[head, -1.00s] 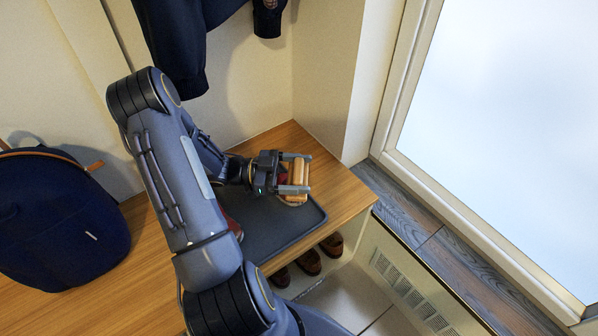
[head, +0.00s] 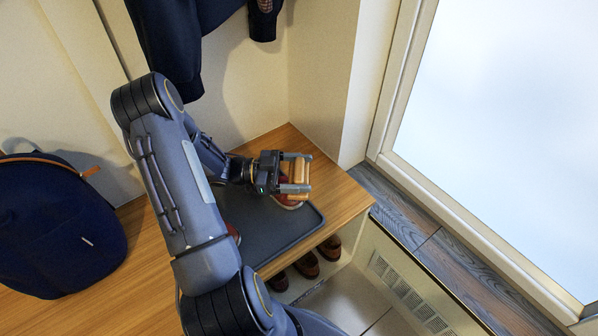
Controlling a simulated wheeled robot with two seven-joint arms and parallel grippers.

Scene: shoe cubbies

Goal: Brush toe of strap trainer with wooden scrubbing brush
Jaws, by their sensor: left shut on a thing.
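My left gripper (head: 297,174) is shut on the wooden scrubbing brush (head: 301,171), a tan block between its two fingers. The brush is over the toe end of a red shoe with a pale sole edge (head: 290,203), which I take to be the strap trainer. The shoe sits on the dark grey tray (head: 275,236); the gripper and brush hide most of it. I cannot tell whether the brush touches the shoe. Another red shoe part (head: 233,232) shows beside my arm, mostly hidden. My right gripper is out of view.
The tray lies on a wooden bench (head: 338,190). Brown shoes (head: 306,265) stand in the cubby below. A navy backpack (head: 55,228) is on the bench at left, and a dark jacket (head: 185,40) hangs above. A bright glazed door (head: 500,130) is at right.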

